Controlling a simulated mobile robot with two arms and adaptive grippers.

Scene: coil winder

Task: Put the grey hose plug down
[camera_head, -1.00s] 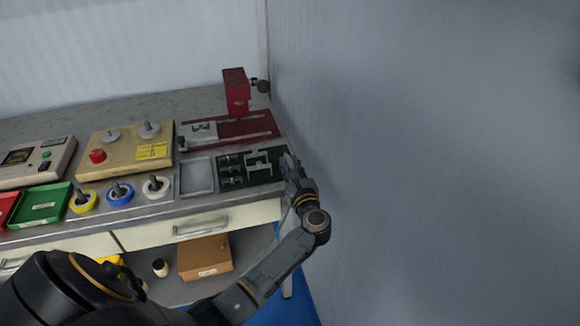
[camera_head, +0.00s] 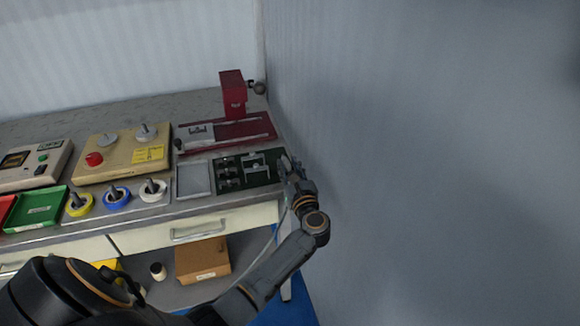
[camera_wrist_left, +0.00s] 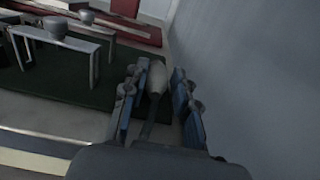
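The grey hose plug (camera_wrist_left: 157,78) shows in the left wrist view as a pale, rounded piece with a thin stem, lying lengthwise between the fingers of my left gripper (camera_wrist_left: 160,95). The fingers are close along both sides of it and appear shut on it; exact contact is hard to see. In the head view my left gripper (camera_head: 288,168) is at the right end of the dark green mat (camera_head: 272,180), beside the grey wall. The plug is too small to make out there. A thin pale hose (camera_head: 283,215) hangs below the gripper. My right gripper is not in view.
A grey bracket (camera_head: 257,162) stands on the mat, left of the gripper. A grey tray (camera_head: 193,193), a red fixture (camera_head: 232,95), a beige control box (camera_head: 122,173) and a green bin (camera_head: 36,224) share the bench. The wall (camera_head: 430,160) leaves little room at right.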

